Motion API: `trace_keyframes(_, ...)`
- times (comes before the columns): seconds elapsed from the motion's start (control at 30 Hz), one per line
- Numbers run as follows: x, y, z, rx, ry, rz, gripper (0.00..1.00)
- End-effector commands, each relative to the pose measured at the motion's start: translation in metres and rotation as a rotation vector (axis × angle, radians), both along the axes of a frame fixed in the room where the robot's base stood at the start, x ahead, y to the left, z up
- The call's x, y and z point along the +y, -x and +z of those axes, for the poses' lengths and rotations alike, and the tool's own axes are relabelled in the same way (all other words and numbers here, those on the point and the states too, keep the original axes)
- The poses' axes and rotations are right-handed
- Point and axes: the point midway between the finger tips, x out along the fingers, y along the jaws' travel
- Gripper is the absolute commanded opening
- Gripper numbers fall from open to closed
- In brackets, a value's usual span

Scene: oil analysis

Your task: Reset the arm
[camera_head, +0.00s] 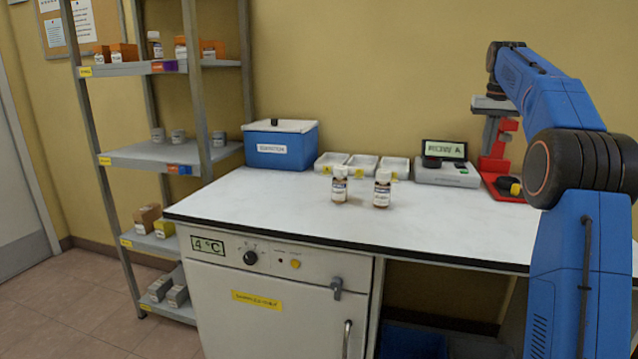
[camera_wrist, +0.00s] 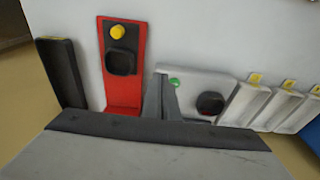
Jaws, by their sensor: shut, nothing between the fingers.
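My blue arm rises at the right of the head view and bends over toward the back of the bench. My gripper (camera_head: 490,135) hangs from its end, in front of a red stand (camera_head: 499,150) near the wall. In the wrist view the narrow grey fingers of my gripper (camera_wrist: 163,82) are together, with nothing between them. They point over the bench beside the red stand (camera_wrist: 123,90) and a grey device with a green button (camera_wrist: 193,88). The gap between the fingertips and the bench is hard to judge.
Two labelled brown bottles (camera_head: 339,185) (camera_head: 382,188) stand upright on the white bench (camera_head: 270,205). Behind them are white trays (camera_head: 363,165), a blue lidded box (camera_head: 281,148) and a "ROW A" display (camera_head: 444,150). A shelf rack (camera_head: 150,155) stands left. The bench's front is clear.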

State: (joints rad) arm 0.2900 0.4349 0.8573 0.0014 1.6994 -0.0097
Motion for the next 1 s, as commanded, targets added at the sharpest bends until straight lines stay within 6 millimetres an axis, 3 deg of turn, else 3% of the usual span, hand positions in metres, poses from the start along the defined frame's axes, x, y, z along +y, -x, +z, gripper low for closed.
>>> trace_keyframes(0.37, 0.016, 0.018, 0.006, -0.012, 0.003, 0.013, 0.0)
trace_keyframes(0.63, 0.037, 0.044, 0.011, -0.027, 0.007, 0.03, 0.0)
trace_keyframes(0.77, 0.052, 0.065, 0.013, -0.04, 0.011, 0.044, 0.0)
trace_keyframes(1.0, 0.091, 0.126, 0.009, -0.071, 0.018, 0.078, 0.0)
